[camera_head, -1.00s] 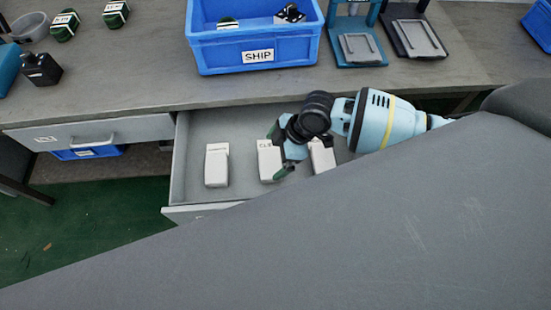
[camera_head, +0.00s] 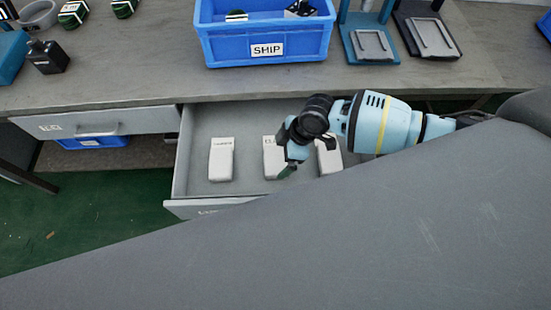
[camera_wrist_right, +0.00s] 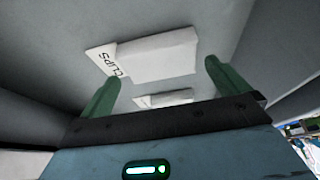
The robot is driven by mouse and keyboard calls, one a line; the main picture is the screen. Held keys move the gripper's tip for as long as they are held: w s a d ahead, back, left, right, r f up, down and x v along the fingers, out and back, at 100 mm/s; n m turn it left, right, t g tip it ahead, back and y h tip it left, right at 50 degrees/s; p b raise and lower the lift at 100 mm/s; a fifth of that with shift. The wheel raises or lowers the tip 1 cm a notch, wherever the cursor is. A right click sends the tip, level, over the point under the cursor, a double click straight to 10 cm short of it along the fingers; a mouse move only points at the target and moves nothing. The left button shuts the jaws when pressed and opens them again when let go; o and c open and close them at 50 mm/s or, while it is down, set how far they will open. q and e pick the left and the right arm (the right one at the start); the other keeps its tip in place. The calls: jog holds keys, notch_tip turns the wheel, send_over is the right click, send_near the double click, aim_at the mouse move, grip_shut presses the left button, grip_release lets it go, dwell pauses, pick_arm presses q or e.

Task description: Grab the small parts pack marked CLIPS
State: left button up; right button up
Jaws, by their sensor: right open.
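The white pack marked CLIPS (camera_wrist_right: 160,55) lies in the open drawer, its label readable in the right wrist view. In the head view it appears to be the middle pack (camera_head: 270,160), its label partly covered by my right gripper (camera_head: 282,153). The right gripper is open and empty at that pack's right side. In the right wrist view the two green fingers of my right gripper (camera_wrist_right: 162,71) stand apart, and the CLIPS pack shows ahead of them, not clasped. My left gripper is not in view.
A similar white pack (camera_head: 221,160) lies left in the drawer (camera_head: 205,120), another (camera_head: 328,159) right, partly behind my arm. Another pack (camera_wrist_right: 163,99) shows between the fingers in the wrist view. A blue SHIP bin (camera_head: 265,45) stands on the bench above.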

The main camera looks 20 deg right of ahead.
aim_at(276, 160)
jog(key=shift+x, duration=1.55)
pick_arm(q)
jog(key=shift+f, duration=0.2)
pick_arm(e)
jog(key=c, duration=0.6)
notch_tip(276, 160, up, 9)
jog(key=shift+w+f+p, duration=0.1)
jog(key=shift+f+p, duration=0.05)
jog(key=shift+p, duration=0.3)
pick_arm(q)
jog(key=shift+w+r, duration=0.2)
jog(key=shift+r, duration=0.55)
pick_arm(e)
jog(key=shift+r, duration=0.75)
